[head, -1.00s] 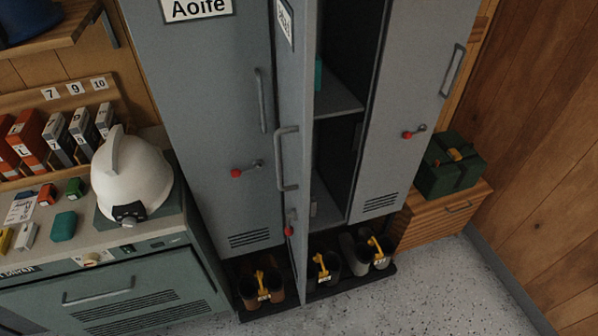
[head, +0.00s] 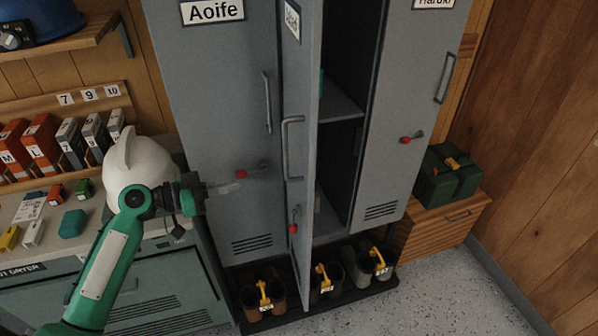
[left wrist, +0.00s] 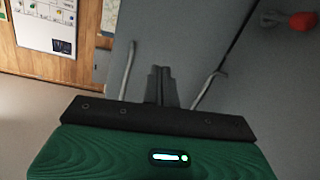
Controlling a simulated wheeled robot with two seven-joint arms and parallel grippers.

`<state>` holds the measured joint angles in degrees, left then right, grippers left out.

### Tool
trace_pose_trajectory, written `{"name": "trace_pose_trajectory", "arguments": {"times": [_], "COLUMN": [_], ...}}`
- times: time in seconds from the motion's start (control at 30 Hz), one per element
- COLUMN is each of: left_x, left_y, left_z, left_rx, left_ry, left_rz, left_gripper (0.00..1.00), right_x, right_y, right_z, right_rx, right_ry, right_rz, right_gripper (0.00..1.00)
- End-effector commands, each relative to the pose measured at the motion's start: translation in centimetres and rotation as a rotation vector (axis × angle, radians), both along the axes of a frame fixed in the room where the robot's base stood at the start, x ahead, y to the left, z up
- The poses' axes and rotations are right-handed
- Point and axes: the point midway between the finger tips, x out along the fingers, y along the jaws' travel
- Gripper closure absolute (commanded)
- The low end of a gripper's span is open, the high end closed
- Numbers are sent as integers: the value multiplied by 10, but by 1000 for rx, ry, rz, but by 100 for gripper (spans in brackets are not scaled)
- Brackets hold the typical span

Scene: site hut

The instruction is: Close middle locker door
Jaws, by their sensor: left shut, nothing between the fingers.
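The middle locker door (head: 299,150) stands open, swung out toward me and seen nearly edge-on, with a grey bar handle (head: 287,148) and a red-knobbed latch (head: 293,228). The open middle locker (head: 345,75) shows a dark inside and a shelf. My left gripper (head: 238,187) is shut and empty, in front of the Aoife door (head: 222,110), left of the middle door and apart from its handle. In the left wrist view the shut fingers (left wrist: 160,72) point at grey locker surfaces, with one bar handle on each side. My right gripper is not in view.
The right locker door (head: 395,110) is closed. Boots (head: 330,280) stand on a low rack below the lockers. A white helmet (head: 135,165) sits on the counter beside my left arm. A green box (head: 447,178) rests on a wooden chest at right. Speckled floor is clear in front.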

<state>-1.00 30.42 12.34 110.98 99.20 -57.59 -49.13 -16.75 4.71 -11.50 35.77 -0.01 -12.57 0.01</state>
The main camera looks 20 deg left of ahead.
Motion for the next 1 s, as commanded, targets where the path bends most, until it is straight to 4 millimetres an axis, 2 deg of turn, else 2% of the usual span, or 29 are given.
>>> {"name": "trace_pose_trajectory", "arguments": {"times": [0.03, 0.1, 0.23, 0.47, 0.83, 1.0], "left_x": [-11, -25, -38, -28, 10, 20], "left_y": [-7, -16, -25, -47, -114, -133], "left_z": [25, 50, 73, 80, 81, 79], "left_rx": [3, 2, 2, -1, -3, -2], "left_ry": [-60, -122, -179, -185, -182, -181], "left_rz": [-52, -112, -167, -174, -173, -170], "left_gripper": [100, 100, 100, 100, 100, 100], "right_x": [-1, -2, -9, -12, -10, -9], "right_y": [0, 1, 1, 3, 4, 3], "right_z": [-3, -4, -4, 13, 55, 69], "right_rx": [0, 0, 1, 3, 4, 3], "right_ry": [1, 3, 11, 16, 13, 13], "right_rz": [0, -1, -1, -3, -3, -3], "right_gripper": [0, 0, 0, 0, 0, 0]}}
